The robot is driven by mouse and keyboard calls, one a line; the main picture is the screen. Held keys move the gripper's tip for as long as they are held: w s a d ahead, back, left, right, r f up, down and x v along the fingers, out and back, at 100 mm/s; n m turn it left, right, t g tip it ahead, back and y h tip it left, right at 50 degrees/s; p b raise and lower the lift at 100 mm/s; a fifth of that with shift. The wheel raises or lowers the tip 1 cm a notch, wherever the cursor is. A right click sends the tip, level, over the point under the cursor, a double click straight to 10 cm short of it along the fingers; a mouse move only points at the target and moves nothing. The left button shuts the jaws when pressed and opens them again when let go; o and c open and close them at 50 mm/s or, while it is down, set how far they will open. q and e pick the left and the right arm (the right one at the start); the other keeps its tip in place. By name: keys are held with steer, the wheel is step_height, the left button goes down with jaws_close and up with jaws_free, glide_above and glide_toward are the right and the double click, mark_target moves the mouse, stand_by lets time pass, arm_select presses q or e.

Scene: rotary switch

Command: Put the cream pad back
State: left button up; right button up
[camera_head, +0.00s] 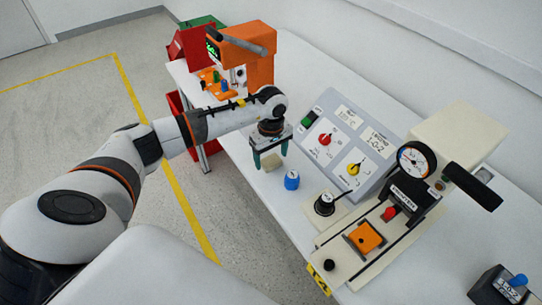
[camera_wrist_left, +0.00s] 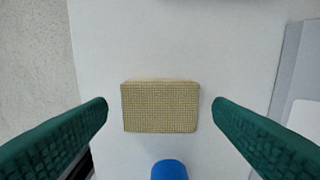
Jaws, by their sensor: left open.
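The cream pad (camera_head: 271,162) is a small tan block lying on the white table near its front edge. In the left wrist view the pad (camera_wrist_left: 160,106) shows its woven top, lying between the two green fingers and apart from both. My left gripper (camera_head: 270,158) points down above the pad, open and empty; its fingers also frame the left wrist view (camera_wrist_left: 153,110). My right gripper is not seen in either view.
A blue knob (camera_head: 292,181) stands just right of the pad. A grey switch panel (camera_head: 345,145) with red and yellow knobs stands behind. A press with an orange plate (camera_head: 366,238) is at right. An orange machine (camera_head: 245,60) is at the far end.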

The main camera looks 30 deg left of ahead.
mark_target(271, 160)
arm_select(q)
step_height(271, 160, up, 11)
steer(key=b, duration=0.2)
steer(key=shift+r, duration=0.2)
steer(key=shift+f, duration=0.1)
stand_by(0.3)
